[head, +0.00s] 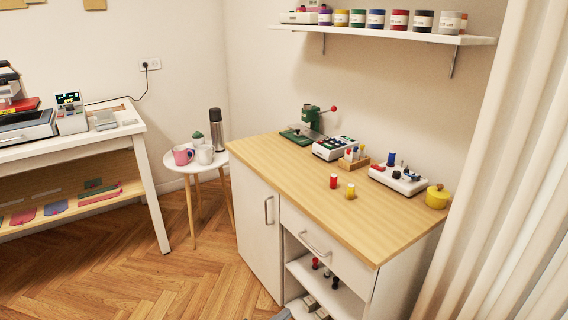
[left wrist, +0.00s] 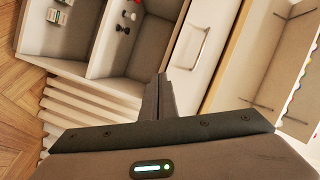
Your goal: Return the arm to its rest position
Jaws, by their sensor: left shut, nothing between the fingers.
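My left gripper (left wrist: 158,82) shows in the left wrist view with its two dark fingers together and nothing between them. It is in front of the wooden-topped cabinet, near the open shelves and the drawer handle (left wrist: 190,48), and I see no contact. In the head view only a small grey part of my left arm shows at the bottom edge, below the cabinet. My right gripper is in neither view.
A curtain (head: 510,200) hangs at right. The floor at left is clear.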

